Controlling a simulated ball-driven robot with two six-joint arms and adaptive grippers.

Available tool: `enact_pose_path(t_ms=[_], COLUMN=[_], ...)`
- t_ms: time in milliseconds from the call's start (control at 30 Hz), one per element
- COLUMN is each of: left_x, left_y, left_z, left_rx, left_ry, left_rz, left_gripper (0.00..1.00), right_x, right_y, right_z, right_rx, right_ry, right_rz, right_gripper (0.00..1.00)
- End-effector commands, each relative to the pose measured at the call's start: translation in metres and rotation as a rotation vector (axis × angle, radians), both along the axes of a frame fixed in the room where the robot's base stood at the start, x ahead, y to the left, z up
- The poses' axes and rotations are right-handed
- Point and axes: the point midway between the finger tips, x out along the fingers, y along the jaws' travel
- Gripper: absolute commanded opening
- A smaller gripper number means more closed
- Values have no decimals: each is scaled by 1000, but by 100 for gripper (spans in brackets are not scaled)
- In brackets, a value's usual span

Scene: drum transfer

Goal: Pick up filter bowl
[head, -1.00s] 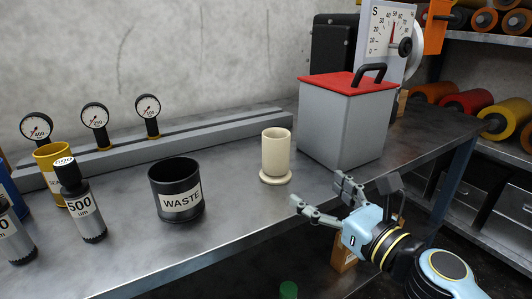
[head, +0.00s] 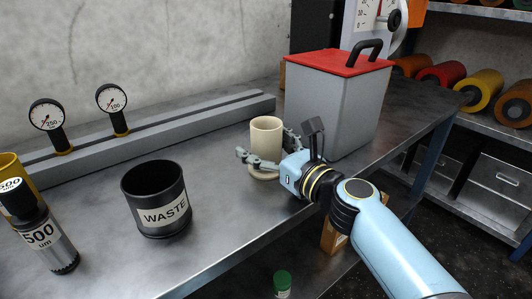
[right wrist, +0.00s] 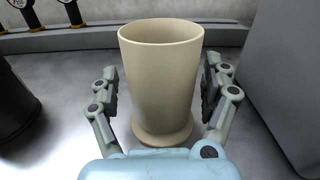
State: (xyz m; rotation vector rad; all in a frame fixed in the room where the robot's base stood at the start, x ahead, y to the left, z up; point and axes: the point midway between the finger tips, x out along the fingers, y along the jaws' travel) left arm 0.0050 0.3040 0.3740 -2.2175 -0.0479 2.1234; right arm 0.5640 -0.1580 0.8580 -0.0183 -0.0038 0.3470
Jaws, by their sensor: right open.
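The filter bowl (head: 266,135) is a cream, hollow cup with a wider round foot, standing upright on the metal bench. It also shows in the right wrist view (right wrist: 160,80), between the fingers. My right gripper (head: 266,150) is open around the bowl, one finger on each side. In the right wrist view the right gripper (right wrist: 160,95) shows a gap at the left finger and a narrower one at the right finger. In the head view the fingers and palm hide part of the bowl's lower body and foot. My left gripper is not in view.
A black WASTE bin (head: 157,200) stands to the left of the bowl. A grey box with a red lid (head: 336,95) stands close behind on the right. A 500 um cylinder (head: 40,232) is at far left. Gauges (head: 112,100) line the back rail.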

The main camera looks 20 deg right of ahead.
Motion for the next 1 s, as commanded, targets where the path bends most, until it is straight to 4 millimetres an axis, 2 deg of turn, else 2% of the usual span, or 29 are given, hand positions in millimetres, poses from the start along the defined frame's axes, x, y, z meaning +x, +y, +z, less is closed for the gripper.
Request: enact_pose_path(t_ms=[100, 200, 467, 567, 1000], left_x=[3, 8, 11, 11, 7], left_y=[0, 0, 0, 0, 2], left_z=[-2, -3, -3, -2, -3], left_rx=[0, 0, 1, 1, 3], left_ry=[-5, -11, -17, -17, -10], left_rz=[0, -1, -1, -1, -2], left_gripper=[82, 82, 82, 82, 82], right_x=[20, 30, 34, 33, 33], right_y=[5, 9, 10, 10, 10], right_z=[0, 0, 0, 0, 0], right_rx=[0, 0, -1, -1, -1], right_ry=[-1, -1, 0, 0, 0], right_rz=[0, -1, -1, -1, 0], right_gripper=[81, 81, 81, 71, 13])
